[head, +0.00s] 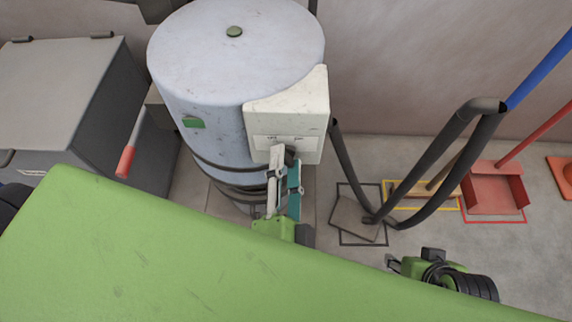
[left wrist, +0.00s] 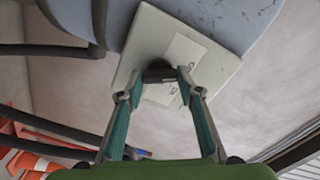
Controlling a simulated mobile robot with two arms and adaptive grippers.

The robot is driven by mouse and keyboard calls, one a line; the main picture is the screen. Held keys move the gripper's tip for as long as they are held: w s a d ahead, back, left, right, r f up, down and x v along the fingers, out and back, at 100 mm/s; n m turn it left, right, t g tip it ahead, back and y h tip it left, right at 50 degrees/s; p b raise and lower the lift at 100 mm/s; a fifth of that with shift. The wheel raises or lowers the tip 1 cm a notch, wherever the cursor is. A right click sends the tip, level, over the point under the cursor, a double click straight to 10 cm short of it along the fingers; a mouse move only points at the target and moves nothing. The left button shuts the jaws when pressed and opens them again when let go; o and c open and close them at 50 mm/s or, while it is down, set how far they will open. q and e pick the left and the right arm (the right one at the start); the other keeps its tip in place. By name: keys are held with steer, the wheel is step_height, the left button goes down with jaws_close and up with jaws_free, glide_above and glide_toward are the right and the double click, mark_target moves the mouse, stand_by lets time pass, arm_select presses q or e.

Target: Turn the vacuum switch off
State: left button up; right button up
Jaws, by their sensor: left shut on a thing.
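The vacuum is a large pale blue-grey drum (head: 235,50) with a white switch box (head: 300,100) on its right front side. A dark switch knob (head: 291,152) sits low on the box's front, below a small label strip that I cannot read. My left gripper (head: 282,160) is at the box front, its fingers closed on the knob. In the left wrist view, the fingertips (left wrist: 160,80) sit on either side of the dark knob (left wrist: 158,72), against the white box (left wrist: 215,60). The knob's setting is not clear. My right gripper (head: 412,262) is low at the right, away from the box, its jaws unclear.
A grey bin (head: 60,85) stands left of the drum, with a red-handled lever (head: 127,158) between them. A black hose (head: 440,155) with a blue wand (head: 540,70) curves right of the drum. A red dustpan (head: 495,190) and an orange cone (head: 562,172) are farther right.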

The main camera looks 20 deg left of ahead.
stand_by(0.3)
arm_select(q)
steer(key=o, duration=1.1)
steer(key=v, duration=0.7)
steer(key=shift+s, duration=0.2)
